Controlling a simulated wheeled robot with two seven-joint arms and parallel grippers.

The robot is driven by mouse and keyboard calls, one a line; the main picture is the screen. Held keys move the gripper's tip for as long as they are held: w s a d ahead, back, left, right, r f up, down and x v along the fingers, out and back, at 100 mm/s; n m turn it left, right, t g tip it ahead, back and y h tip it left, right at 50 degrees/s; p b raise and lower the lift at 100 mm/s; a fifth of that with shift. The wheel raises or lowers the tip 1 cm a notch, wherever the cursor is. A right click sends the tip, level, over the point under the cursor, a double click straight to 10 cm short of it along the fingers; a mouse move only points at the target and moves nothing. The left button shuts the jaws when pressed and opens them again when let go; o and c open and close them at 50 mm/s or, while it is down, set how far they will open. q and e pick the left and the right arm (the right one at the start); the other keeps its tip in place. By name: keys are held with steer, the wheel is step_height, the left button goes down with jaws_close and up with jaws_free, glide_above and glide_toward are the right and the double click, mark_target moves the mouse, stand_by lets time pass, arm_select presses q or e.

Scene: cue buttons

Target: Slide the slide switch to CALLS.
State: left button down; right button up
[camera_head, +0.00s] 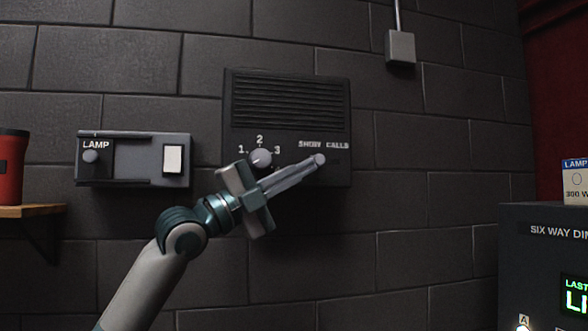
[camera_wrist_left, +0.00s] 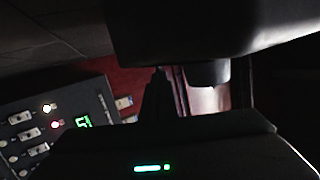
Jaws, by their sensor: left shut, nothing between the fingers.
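The slide switch's round pale knob (camera_head: 320,159) sits on the dark grilled wall unit (camera_head: 290,102), below the SHOW and CALLS labels, roughly between them. My left gripper (camera_head: 311,166) is shut and empty, its fingers reaching up and right with the tips at the knob's left side in the head view. Whether they touch it I cannot tell. In the left wrist view the dark narrow fingers (camera_wrist_left: 158,75) end by a large dark body, with a short cylinder to their right; which knob that is I cannot tell. My right gripper is not in view.
A rotary knob (camera_head: 260,157) marked 1, 2, 3 sits left of the switch, close to my gripper. A LAMP unit (camera_head: 122,178) is on the wall at left, near a red cup (camera_head: 10,170) on a shelf. A dimmer box (camera_head: 540,262) stands at right.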

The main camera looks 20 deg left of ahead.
mark_target(322, 171)
arm_select(q)
steer(key=d, duration=0.1)
steer(key=w+d, duration=0.1)
steer(key=w+d+p, duration=0.1)
steer(key=shift+w+d, duration=0.25)
steer(key=shift+d, duration=0.1)
steer(key=shift+s+a, duration=0.1)
stand_by(0.3)
